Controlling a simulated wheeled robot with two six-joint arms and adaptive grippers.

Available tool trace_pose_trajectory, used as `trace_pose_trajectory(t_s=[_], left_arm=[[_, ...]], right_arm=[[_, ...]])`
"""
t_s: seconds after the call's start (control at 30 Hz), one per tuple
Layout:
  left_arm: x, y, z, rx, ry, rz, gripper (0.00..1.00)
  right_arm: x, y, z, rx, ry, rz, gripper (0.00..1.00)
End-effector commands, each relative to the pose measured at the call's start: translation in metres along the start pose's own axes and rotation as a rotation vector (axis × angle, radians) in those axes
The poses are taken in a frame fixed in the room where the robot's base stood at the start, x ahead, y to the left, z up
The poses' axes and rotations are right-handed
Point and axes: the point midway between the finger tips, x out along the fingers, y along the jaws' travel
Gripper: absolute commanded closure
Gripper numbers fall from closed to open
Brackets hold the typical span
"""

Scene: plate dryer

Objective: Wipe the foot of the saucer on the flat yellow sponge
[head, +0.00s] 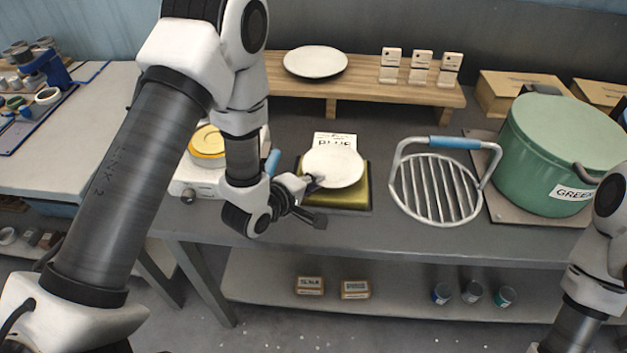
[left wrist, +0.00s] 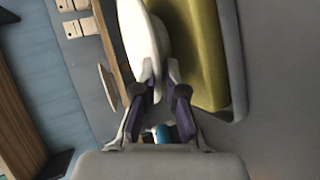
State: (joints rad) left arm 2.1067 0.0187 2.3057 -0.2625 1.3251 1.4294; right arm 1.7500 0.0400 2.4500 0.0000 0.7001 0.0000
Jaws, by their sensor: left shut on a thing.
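My left gripper (head: 309,186) is shut on the near-left rim of the white saucer (head: 333,167). The left wrist view shows the saucer (left wrist: 141,38) edge-on between the fingers (left wrist: 162,92). In the head view the saucer covers the middle of the flat yellow sponge (head: 350,200), which lies in a dark tray on the counter. The sponge (left wrist: 205,60) is right beside the saucer's underside in the left wrist view. I cannot tell whether the foot touches it; the foot is hidden. My right gripper is out of view; only part of its arm shows at the right edge.
A white plate (head: 315,61) rests on the wooden shelf behind. A yellow-topped dish (head: 207,143) is left.

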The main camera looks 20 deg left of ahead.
Motion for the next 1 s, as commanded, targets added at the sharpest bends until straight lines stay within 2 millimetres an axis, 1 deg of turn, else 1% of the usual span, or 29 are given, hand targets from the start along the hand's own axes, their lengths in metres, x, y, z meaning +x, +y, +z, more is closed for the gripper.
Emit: trace_pose_trajectory(t_s=[1.0], left_arm=[[0.0039, -0.0081, 0.0006, 0.0, 0.0, 0.0, 1.0]], right_arm=[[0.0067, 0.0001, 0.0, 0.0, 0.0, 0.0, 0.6]])
